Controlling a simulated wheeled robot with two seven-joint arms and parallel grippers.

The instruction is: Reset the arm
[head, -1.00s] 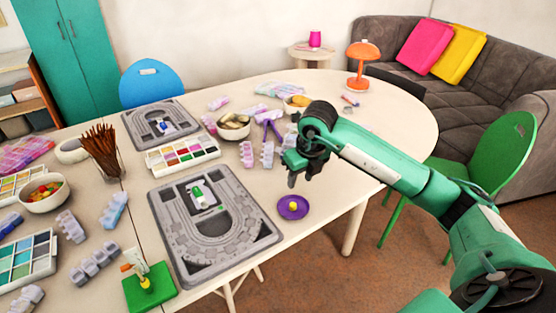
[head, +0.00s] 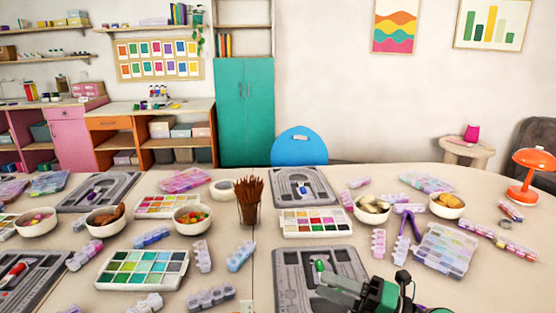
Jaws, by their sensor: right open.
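My right gripper (head: 328,287) shows at the bottom of the head view, right of the middle, coming in from the lower right. It is open and I see nothing held in it. It hangs over the near grey bead board (head: 290,262) and hides part of it. A small green item (head: 320,265) shows on that board beside the gripper. How high the gripper is above the board, I cannot tell. My left gripper is not in view.
The long pale table carries several bead boards, paint sets (head: 309,222), bowls (head: 372,211) and bead strips. A brown cup of sticks (head: 249,205) stands mid-table. A clear bead box (head: 444,250) lies right of my gripper. An orange lamp (head: 531,176) stands far right.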

